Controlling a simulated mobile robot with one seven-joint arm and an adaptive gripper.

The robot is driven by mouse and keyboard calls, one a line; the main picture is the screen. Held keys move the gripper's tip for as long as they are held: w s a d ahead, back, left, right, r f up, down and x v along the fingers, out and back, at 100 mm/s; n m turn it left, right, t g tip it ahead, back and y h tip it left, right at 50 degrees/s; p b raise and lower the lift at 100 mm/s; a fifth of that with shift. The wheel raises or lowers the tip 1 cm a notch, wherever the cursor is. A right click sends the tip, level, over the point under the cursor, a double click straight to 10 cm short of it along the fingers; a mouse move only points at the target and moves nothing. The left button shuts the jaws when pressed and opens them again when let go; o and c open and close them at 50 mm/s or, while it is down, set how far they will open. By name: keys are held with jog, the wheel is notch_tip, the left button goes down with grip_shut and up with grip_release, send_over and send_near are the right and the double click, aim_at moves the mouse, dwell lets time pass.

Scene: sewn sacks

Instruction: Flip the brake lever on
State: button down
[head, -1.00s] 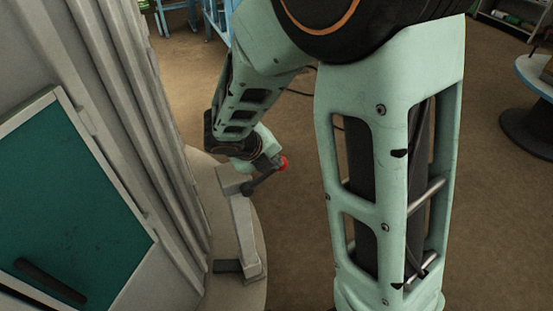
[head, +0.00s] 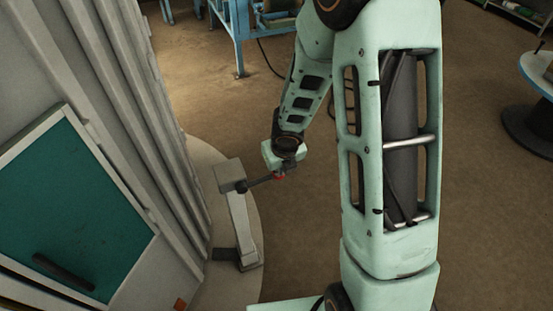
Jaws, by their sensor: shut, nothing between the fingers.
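The brake lever is a dark rod (head: 258,182) with a red knob (head: 278,177) at its end. It sticks out to the right from the head of a grey post (head: 238,215) on a round pale base. My gripper (head: 284,172) is at the knob and partly hides it. The fingers are small and dark here; they look closed, with nothing held between them. I cannot tell whether they touch the knob.
A ribbed grey machine wall with a teal door panel (head: 75,205) stands close on the left. A blue-framed bench (head: 238,40) is at the back.

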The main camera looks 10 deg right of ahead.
aim_at(283, 177)
jog(key=f+y+p, duration=0.1)
jog(key=f+p, duration=0.1)
jog(key=d+f+g+y+p, duration=0.1)
jog(key=f+y, duration=0.1)
jog(key=shift+w+d+m+y+p, duration=0.1)
jog(key=shift+d+m+y+p, duration=0.05)
jog(key=shift+m+y+p, duration=0.2)
jog(key=shift+f+y, duration=0.35)
jog(key=shift+f, duration=1)
jog(key=shift+r, duration=0.15)
